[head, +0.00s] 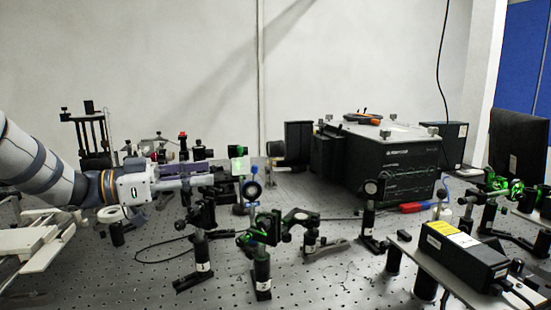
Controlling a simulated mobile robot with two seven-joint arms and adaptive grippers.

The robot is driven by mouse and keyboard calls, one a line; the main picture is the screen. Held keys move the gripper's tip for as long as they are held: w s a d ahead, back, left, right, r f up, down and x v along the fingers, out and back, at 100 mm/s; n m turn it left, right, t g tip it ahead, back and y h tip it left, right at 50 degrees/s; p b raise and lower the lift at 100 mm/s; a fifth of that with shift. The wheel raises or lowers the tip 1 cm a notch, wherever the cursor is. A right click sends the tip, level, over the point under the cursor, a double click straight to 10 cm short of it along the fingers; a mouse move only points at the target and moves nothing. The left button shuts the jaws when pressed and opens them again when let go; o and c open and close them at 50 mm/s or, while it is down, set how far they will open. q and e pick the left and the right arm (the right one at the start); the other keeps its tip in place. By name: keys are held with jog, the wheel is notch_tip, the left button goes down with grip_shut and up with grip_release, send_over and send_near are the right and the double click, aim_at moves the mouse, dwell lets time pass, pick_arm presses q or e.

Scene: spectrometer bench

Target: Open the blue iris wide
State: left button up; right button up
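The blue iris (253,190) is a small blue ring standing upright on a post, a little left of the middle of the head view. A short tab or lever seems to stick up at its top; its opening is too small to judge. My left gripper (222,181) reaches in from the left, with its fingers pointing right toward the iris. Its tips end close to the left side of the ring; I cannot tell whether they touch it. The fingers are partly lost among the mounts, so their spread is unclear. My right gripper is not in view.
Black posts and optic mounts (201,250) crowd the perforated bench in front of and around the iris. A large black spectrometer box (385,165) stands behind to the right. A black-and-yellow laser unit (464,254) is at front right. A pale green-lit plate (239,165) stands just behind the iris.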

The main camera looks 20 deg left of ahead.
aim_at(254, 169)
pick_arm(q)
jog(key=x, duration=1)
jog(key=shift+d, duration=0.3)
jog(key=shift+w+d, duration=0.45)
jog(key=shift+w, duration=0.05)
jog(key=shift+r, duration=0.1)
grip_shut()
